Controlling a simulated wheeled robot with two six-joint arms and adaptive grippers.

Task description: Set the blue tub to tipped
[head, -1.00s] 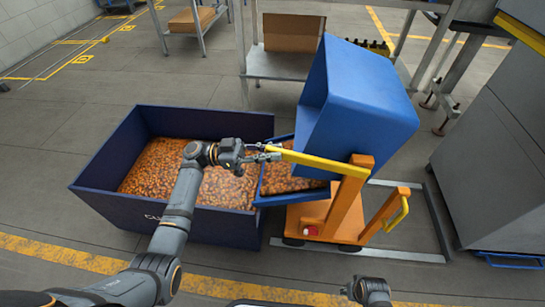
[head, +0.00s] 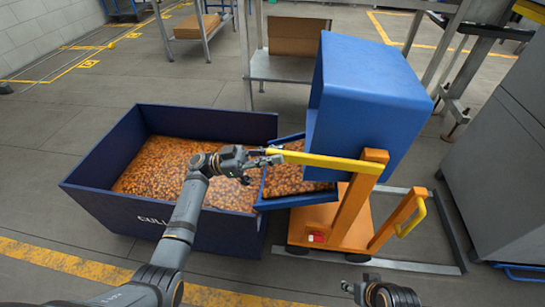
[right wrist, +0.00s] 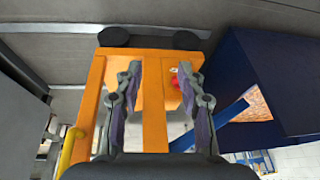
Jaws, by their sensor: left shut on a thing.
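The blue tub (head: 370,95) sits high on the orange stand (head: 352,215), tilted toward the left over a blue chute (head: 262,190) full of amber bottles (head: 290,180). A yellow bar (head: 325,160) runs left from the top of the orange post. My left gripper (head: 272,156) is shut on the bar's left end. My right gripper shows in the right wrist view (right wrist: 164,70), its fingers apart and empty, with the orange stand behind them. The inside of the tub is hidden.
A dark blue bin (head: 90,193) full of amber bottles stands left of the stand, below the chute. A grey cabinet (head: 500,170) is at the right. A metal table (head: 285,68) with a cardboard box (head: 298,35) stands behind. Floor is clear in front.

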